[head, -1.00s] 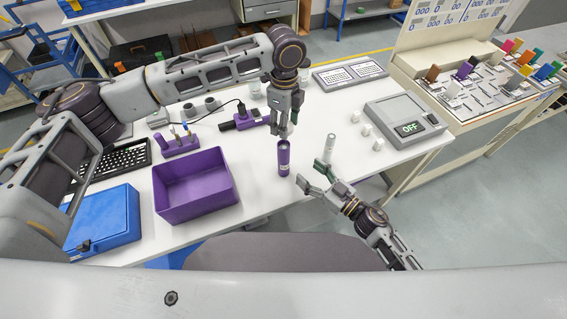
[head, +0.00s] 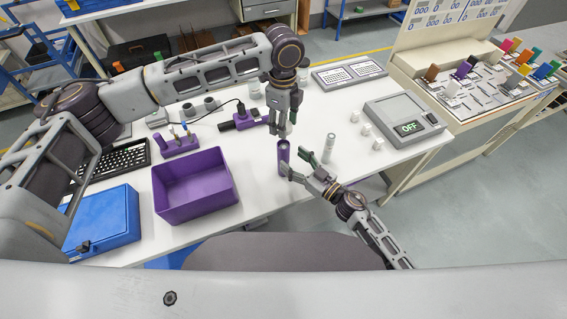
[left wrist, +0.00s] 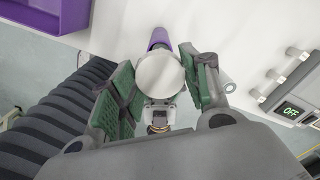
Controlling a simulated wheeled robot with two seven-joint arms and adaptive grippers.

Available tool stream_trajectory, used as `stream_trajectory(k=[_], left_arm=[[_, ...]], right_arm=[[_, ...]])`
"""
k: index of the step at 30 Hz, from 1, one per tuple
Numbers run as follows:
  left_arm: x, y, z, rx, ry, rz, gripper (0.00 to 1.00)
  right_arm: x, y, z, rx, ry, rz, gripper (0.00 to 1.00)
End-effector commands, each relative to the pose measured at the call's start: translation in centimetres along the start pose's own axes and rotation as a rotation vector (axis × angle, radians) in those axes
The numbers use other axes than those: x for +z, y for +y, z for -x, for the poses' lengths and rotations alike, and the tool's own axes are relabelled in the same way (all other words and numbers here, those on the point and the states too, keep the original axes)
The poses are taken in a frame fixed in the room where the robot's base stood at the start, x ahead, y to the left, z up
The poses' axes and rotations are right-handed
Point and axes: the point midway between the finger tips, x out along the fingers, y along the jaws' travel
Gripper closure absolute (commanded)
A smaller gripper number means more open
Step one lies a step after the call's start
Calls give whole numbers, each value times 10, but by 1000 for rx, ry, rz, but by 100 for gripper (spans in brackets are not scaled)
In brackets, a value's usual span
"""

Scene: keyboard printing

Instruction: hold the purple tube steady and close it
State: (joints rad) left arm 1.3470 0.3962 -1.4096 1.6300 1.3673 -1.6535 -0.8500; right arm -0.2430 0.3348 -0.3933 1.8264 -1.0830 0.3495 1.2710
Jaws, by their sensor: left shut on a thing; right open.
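The purple tube (head: 283,153) stands upright near the table's front edge. Its side also shows in the left wrist view (left wrist: 158,38), beyond a white round cap (left wrist: 160,75). My left gripper (head: 283,127) points down just above the tube. In the left wrist view its green-padded fingers are shut on the cap, which hides the tube's top. My right gripper (head: 297,161) is open at the tube, with one finger in front of its lower part. I cannot tell whether that finger touches it.
A white tube (head: 329,148) stands to the right, near several small white caps (head: 378,144) and a grey device reading OFF (head: 405,122). A purple bin (head: 195,207) and a blue case (head: 103,225) are on the left. A small purple rack (head: 180,147) stands behind the bin.

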Motion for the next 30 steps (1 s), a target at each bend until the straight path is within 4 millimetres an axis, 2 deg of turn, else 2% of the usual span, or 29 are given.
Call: stream_trajectory(k=[15, 29, 30], left_arm=[[0, 0, 0, 0, 0, 0, 64], [0, 0, 0, 0, 0, 0, 64], [0, 0, 0, 0, 0, 0, 64]], right_arm=[[0, 0, -47, 0, 1, 0, 36], [0, 0, -54, 0, 0, 1, 36], [0, 0, -53, 0, 0, 1, 39]])
